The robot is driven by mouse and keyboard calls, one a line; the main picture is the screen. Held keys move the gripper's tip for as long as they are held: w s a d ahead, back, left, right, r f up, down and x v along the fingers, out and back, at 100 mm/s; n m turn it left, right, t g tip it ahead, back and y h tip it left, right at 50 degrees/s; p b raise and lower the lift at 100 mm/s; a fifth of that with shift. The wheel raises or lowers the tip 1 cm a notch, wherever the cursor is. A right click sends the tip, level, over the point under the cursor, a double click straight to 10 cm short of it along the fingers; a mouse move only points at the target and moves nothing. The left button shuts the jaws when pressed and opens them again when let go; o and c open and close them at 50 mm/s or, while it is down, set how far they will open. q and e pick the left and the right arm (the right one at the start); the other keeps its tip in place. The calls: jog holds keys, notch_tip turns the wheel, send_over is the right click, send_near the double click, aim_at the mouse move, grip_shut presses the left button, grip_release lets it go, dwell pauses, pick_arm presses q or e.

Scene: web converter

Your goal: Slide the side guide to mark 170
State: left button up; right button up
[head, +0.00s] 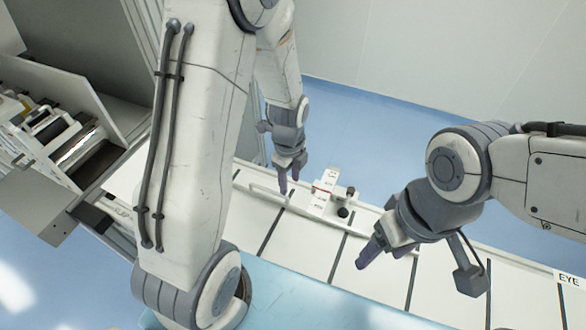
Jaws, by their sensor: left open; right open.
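What looks like the side guide is a small white block (324,195) with a red line and a dark knob, at the far edge of a pale table. A long thin white bar (270,194) runs beside it. My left gripper (289,182) is open, just left of the block, its fingers pointing down; I cannot tell if it touches anything. My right gripper (382,256) is open over the table, right of and nearer than the block. Markings on the block are too small to read, and I cannot make out mark 170.
The pale table (308,232) has several dark slots across it. A machine with metal rollers (75,145) stands at the left. Blue floor (400,125) lies beyond the table.

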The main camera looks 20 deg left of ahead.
aim_at(287, 197)
pick_arm(q)
jog(key=f, duration=0.3)
jog(key=f+p, duration=0.1)
jog(key=f, duration=0.5)
jog(key=shift+s+a+f, duration=0.1)
jog(key=shift+a+f, duration=0.05)
jog(key=shift+a, duration=0.25)
jog(key=shift+f, duration=0.55)
jog(key=shift+d, duration=0.1)
grip_shut()
dwell(0.3)
